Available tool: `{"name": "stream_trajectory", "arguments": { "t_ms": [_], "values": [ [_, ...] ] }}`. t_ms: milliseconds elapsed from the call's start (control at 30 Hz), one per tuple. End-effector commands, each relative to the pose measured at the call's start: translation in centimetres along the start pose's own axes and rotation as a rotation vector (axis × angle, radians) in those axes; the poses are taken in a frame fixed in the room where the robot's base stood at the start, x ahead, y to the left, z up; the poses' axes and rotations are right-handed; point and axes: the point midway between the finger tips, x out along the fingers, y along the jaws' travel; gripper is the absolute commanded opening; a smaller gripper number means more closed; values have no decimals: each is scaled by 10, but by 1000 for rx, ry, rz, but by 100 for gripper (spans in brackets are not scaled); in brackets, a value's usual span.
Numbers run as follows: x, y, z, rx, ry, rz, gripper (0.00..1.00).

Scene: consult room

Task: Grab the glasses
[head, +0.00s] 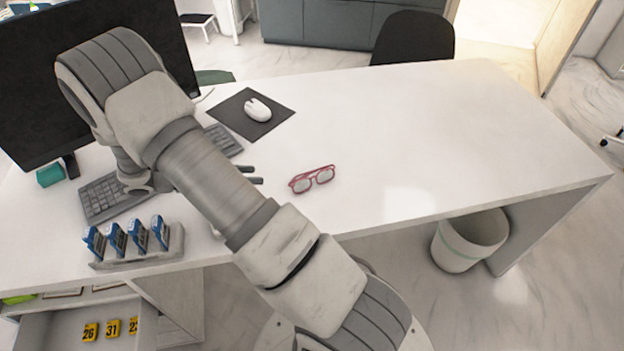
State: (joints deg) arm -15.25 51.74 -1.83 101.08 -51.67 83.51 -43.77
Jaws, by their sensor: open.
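The red-framed glasses (312,179) lie on the white desk (430,140), right of my arm and near the desk's front edge. My gripper (259,175) shows only in part, with two dark fingertips sticking out from behind my arm. The fingers are apart and empty, pointing right. They are a short way left of the glasses and not touching them. The rest of my gripper is hidden behind my arm.
A monitor (60,90) and a keyboard (112,196) stand at the left. A mouse (257,109) lies on a dark pad behind the glasses. A rack (140,250) with blue items is at the front left. The desk's right side is clear.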

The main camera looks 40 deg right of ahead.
Motion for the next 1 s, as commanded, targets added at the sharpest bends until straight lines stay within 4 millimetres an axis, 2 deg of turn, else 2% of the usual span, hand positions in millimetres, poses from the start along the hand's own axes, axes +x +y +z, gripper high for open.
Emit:
{"name": "stream_trajectory", "arguments": {
  "t_ms": [400,500,767,1000],
  "values": [
    [87,-1,-1,-1,0,-6,65],
    [104,-1,0,0,0,-5,65],
    [122,0,1,1,1,-3,65],
    [158,3,5,0,1,-4,65]
  ]
}}
